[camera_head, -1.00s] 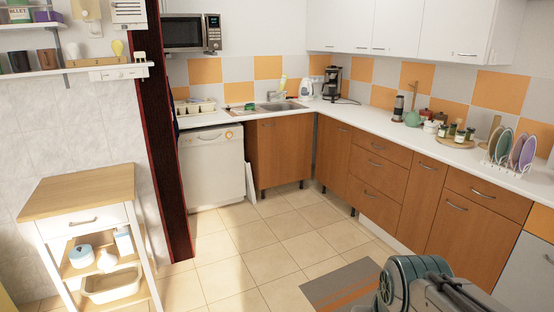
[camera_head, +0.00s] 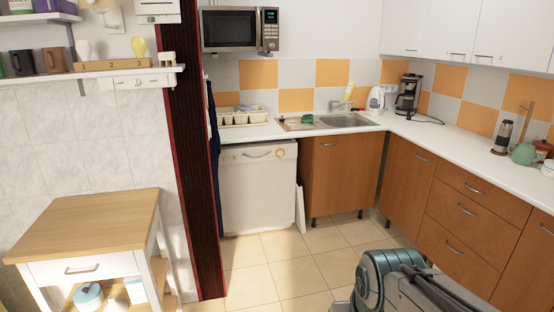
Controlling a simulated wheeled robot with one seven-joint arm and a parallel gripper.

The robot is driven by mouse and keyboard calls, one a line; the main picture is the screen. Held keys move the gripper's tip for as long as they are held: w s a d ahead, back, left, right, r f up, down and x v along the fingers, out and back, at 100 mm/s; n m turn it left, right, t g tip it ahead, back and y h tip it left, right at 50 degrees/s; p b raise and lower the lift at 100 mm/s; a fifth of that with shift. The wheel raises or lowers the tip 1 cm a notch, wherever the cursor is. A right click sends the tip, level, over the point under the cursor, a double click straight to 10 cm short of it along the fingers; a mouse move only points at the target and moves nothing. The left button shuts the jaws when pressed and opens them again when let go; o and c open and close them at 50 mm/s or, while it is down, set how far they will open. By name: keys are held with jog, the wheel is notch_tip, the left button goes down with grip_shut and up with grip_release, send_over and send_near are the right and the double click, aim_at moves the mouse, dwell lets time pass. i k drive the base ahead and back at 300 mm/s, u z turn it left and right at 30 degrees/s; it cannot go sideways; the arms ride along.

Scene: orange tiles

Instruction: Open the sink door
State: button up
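The sink (camera_head: 345,120) is set into the white counter at the back. The sink door (camera_head: 336,176) is the brown wooden cabinet front below it, with a metal handle near its top edge. The door looks shut. Part of my arm shows at the bottom right, well in front of the cabinets. My gripper is not in view.
A white dishwasher (camera_head: 258,187) stands left of the sink cabinet, with a white panel (camera_head: 300,209) leaning between them. A dark red post (camera_head: 195,150) and a wooden-topped cart (camera_head: 86,224) are at left. Brown drawers (camera_head: 462,208) line the right. Tiled floor is free in the middle.

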aim_at(346, 168)
jog(key=i, duration=1.6)
jog(key=z, duration=0.4)
jog(key=i, duration=1.7)
jog(key=z, duration=0.65)
jog(key=i, duration=0.85)
jog(key=z, duration=0.2)
